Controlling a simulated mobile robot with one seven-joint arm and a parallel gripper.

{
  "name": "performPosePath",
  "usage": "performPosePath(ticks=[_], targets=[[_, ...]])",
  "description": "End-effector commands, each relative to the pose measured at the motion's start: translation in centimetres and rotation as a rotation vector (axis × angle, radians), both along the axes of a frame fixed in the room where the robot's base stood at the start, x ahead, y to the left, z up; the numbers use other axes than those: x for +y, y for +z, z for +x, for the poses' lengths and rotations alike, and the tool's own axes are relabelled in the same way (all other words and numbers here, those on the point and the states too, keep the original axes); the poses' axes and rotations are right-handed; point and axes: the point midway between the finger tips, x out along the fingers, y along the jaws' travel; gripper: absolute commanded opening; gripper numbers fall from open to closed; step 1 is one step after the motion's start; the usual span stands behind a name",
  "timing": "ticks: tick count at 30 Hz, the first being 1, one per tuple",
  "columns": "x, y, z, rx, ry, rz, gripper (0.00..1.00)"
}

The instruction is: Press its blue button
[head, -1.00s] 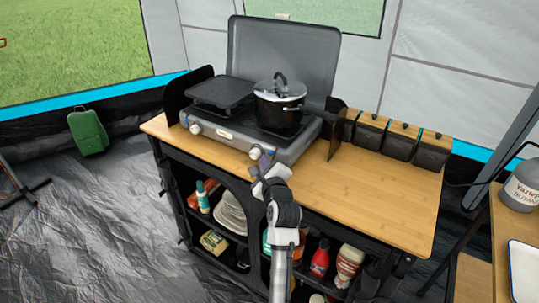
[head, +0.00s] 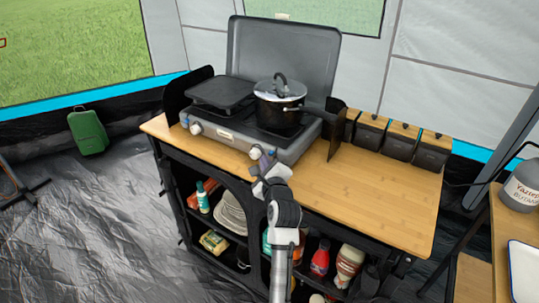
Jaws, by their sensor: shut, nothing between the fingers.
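The camp stove (head: 225,134) stands on the kitchen table with its lid up. Its front has a left knob (head: 196,128) and a right knob (head: 255,152). A small bluish spot (head: 184,121) shows at the front's left end; I cannot tell whether it is a button. My gripper (head: 266,158) is shut and empty at the stove's front, just right of the right knob. It hides part of the panel there. I cannot tell whether it touches the stove.
A lidded black pot (head: 279,105) sits on the right burner and a dark griddle (head: 220,92) on the left. The wooden tabletop (head: 375,195) is clear at the right. Black boxes (head: 400,140) line its back edge. Shelves below hold plates (head: 230,212) and bottles.

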Motion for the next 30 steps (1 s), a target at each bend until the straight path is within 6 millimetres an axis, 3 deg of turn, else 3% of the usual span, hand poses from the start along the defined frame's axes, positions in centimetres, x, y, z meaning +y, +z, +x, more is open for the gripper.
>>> performPosePath(ticks=[30], targets=[[-0.69, 0.08, 1.0, -0.001, 0.001, 0.0, 0.0]])
